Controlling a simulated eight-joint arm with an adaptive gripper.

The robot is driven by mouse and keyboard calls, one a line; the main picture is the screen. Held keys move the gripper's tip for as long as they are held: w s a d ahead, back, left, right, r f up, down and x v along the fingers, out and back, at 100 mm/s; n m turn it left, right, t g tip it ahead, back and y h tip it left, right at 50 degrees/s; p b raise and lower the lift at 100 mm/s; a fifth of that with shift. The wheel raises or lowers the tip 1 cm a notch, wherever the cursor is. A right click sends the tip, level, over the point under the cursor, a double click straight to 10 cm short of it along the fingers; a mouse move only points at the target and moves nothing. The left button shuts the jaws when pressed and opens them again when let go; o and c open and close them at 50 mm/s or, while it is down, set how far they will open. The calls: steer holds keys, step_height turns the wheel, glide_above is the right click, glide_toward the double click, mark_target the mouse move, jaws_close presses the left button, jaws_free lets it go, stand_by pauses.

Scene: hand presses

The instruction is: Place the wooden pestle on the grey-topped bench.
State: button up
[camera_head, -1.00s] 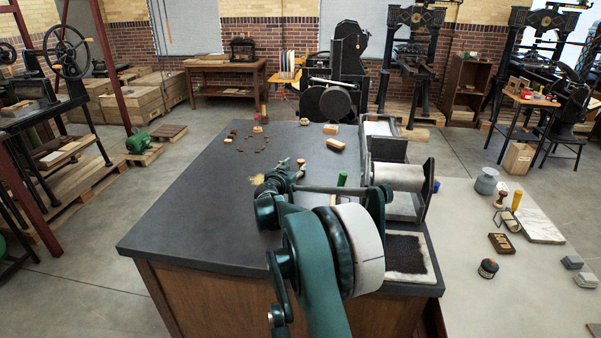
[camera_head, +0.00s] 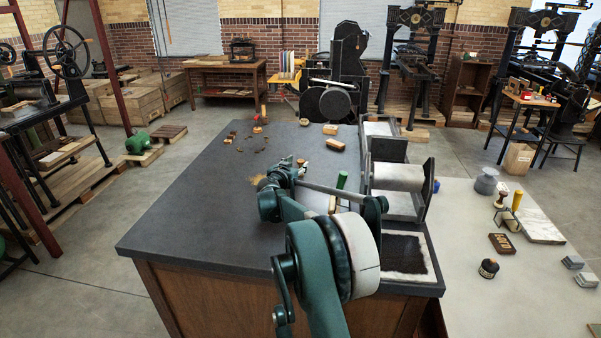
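The grey-topped bench (camera_head: 190,215) has a dark grey top and brown wooden sides and fills the middle of the view. My arm reaches over it from the front. My gripper (camera_head: 292,170) is small and partly hidden by my own arm, low over or near the bench top. Its fingers are too small to tell open from shut. A small brown-topped piece (camera_head: 301,161) shows beside it; I cannot tell whether it is held. A turned wooden piece (camera_head: 501,198), perhaps the pestle, stands on the pale table at right near a grey vessel (camera_head: 486,181).
On the bench are a small press with a pale roller (camera_head: 402,178), an inky pad (camera_head: 405,258), a green-handled tool (camera_head: 341,180), wooden blocks (camera_head: 335,144) and scattered dark bits. The pale table (camera_head: 475,290) adjoins at right. The bench's left side is clear.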

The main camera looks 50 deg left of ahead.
mark_target(300, 161)
steer(key=shift+w, duration=0.1)
steer(key=shift+b+x, duration=0.6)
steer(key=shift+x, duration=1.95)
steer(key=shift+a+f, duration=0.1)
steer(key=c, duration=1.1)
steer(key=shift+r+p, duration=0.9)
steer(key=shift+r, duration=4.1)
